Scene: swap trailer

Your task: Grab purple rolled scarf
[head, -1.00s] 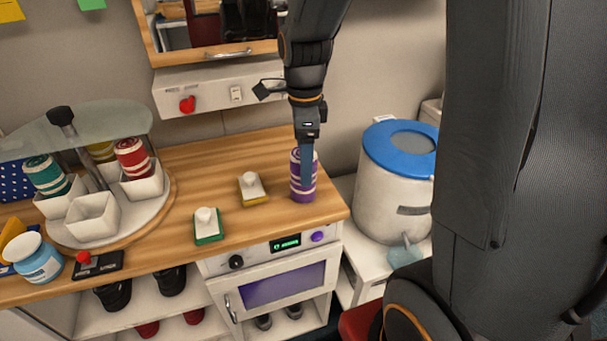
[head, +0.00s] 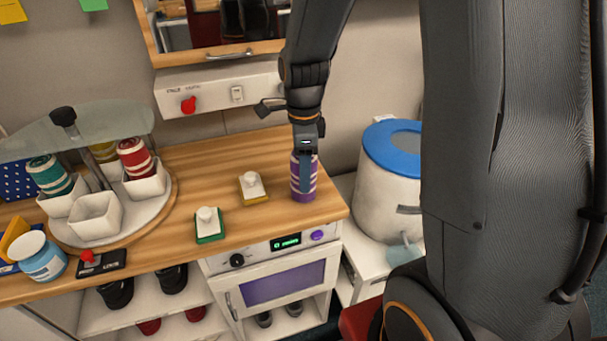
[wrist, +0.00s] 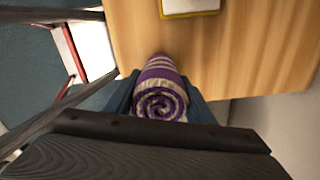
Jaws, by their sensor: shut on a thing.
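The purple rolled scarf (head: 296,184) has pale stripes and stands upright at the right end of the wooden counter (head: 223,163) in the head view. My gripper (head: 305,184) comes down from above and is shut on it. In the wrist view the scarf (wrist: 161,95) shows its spiral end between the two fingers (wrist: 160,100), one on each side. The scarf's base looks to be at the counter surface; I cannot tell whether it touches.
A carousel (head: 150,205) with white cups and rolled scarves is at the left. A blue-lidded drum (head: 388,190) stands right of the counter.

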